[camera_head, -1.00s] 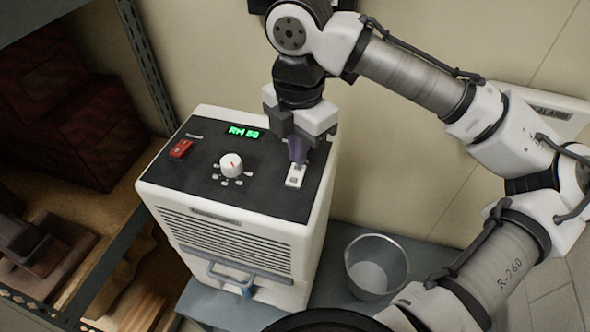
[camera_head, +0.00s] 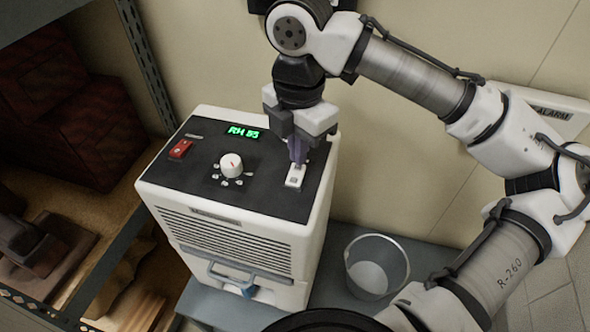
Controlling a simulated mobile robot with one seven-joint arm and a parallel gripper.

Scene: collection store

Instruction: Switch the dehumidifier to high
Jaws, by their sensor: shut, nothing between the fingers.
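The dehumidifier (camera_head: 305,245) is a white box with a dark top panel, standing upright. A green display (camera_head: 243,132) on the panel is lit and seems to read RH 53. A red power switch (camera_head: 181,148) is at the panel's left. A round white knob (camera_head: 231,165) with a red mark sits in the middle, with several labels around its front. A white rocker switch (camera_head: 294,177) is at the right. My gripper (camera_head: 297,160) is shut and empty, pointing down at the back end of the rocker; its fingertips seem to touch it and hide that end.
A metal shelf (camera_head: 150,75) with dark red boxes (camera_head: 65,120) is close on the left. The wall is just behind, with an alarm sign (camera_head: 550,110) at right.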

